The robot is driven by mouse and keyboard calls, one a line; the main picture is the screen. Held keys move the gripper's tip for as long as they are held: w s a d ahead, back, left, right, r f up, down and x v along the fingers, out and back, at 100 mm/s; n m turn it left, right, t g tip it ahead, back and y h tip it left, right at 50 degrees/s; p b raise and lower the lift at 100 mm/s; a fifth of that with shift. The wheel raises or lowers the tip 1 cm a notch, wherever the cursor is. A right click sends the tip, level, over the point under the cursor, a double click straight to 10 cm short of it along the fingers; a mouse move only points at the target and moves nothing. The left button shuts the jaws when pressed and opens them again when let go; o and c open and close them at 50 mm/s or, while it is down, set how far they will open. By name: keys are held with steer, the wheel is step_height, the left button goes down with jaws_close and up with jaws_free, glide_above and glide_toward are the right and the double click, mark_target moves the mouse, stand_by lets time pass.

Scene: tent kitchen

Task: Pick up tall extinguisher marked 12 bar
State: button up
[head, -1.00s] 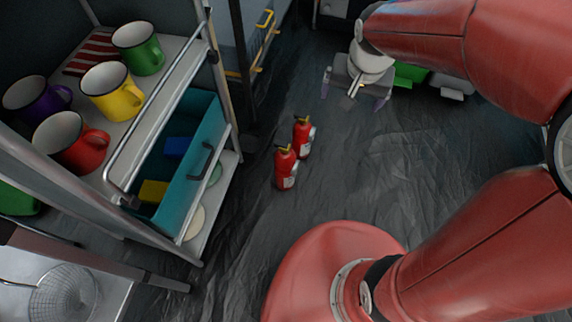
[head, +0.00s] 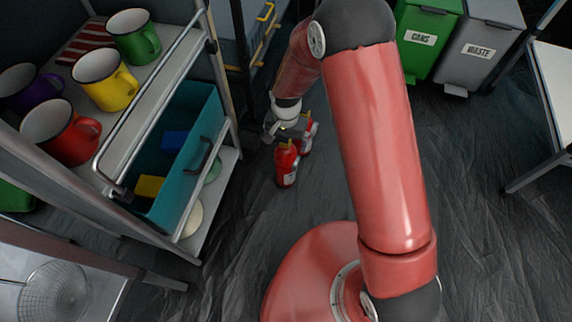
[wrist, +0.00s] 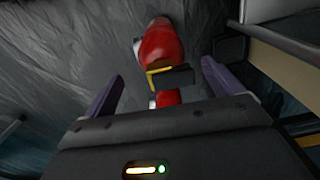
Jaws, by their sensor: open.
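Two red fire extinguishers stand close together on the dark floor. The nearer extinguisher (head: 286,167) shows its white label in the head view. The farther extinguisher (head: 307,143) is partly hidden behind my gripper (head: 288,132). I cannot read the markings or tell which is the tall 12 bar one. In the wrist view, one red extinguisher (wrist: 160,46) lies ahead of my open gripper (wrist: 162,72), with a yellow and black handle between the finger lines. Another red body (wrist: 168,98) shows nearer, mostly hidden by the gripper's body. My fingers hold nothing.
A trolley (head: 165,75) with enamel mugs and a teal drawer (head: 208,118) stands left of the extinguishers. A metal shelf frame (head: 245,60) is just behind. Green and grey bins (head: 480,50) stand at the back right.

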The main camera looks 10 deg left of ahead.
mark_target(287, 163)
step_height(287, 163, down, 4)
steer(key=shift+a+f, duration=0.1)
steer(key=shift+c, duration=0.4)
steer(key=shift+w, duration=0.1)
jaws_close()
